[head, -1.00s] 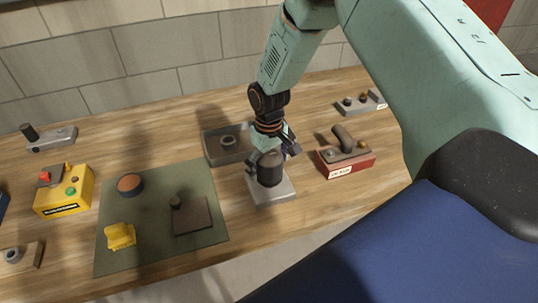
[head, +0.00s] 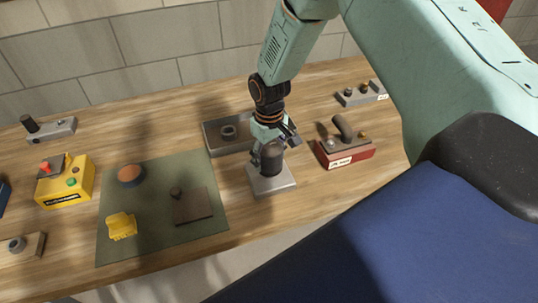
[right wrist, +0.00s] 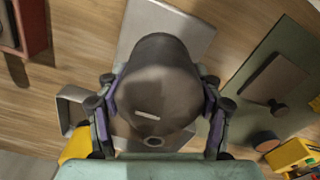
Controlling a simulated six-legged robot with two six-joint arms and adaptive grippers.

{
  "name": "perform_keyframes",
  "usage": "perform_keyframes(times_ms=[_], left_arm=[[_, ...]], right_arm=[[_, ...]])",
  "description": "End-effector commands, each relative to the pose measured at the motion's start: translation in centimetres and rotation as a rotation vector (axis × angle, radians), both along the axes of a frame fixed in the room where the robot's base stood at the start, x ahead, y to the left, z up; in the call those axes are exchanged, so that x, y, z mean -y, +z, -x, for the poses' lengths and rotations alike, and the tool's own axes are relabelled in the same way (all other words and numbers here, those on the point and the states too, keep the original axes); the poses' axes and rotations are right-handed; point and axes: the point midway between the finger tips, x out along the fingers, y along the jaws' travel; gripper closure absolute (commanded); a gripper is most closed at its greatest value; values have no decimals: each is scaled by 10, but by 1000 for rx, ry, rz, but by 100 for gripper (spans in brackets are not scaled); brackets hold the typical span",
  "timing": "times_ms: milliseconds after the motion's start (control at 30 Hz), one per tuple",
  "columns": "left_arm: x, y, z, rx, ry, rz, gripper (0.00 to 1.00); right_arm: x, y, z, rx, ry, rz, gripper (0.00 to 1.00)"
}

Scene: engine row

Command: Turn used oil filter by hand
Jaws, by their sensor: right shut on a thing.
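The used oil filter (head: 271,160) is a dark, upright canister on a light grey block (head: 283,186) near the middle of the bench. My right gripper (head: 272,147) comes down on it from above and is shut on it. In the right wrist view the filter (right wrist: 158,75) fills the middle, with a finger of my right gripper (right wrist: 159,100) against each side. The filter still stands at the block. My left gripper is not in view.
A grey tray with a ring (head: 216,148) lies close behind the block. A red box with a dark handle (head: 346,157) stands to the right. A green mat (head: 150,220) with several items and a yellow button box (head: 66,184) are to the left. Bare wood lies in front.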

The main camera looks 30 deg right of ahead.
Motion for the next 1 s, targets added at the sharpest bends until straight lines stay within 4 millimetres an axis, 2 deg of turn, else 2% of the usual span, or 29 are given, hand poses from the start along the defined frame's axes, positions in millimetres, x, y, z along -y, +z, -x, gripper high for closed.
perform_keyframes(times_ms=[33,200,333,1000], left_arm=[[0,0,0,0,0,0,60],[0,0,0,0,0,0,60],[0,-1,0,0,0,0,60],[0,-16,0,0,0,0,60]], right_arm=[[0,0,1,-4,0,0,67],[0,0,2,-5,0,0,80],[0,-1,2,-5,49,0,80],[0,-1,4,-8,808,-3,80]])
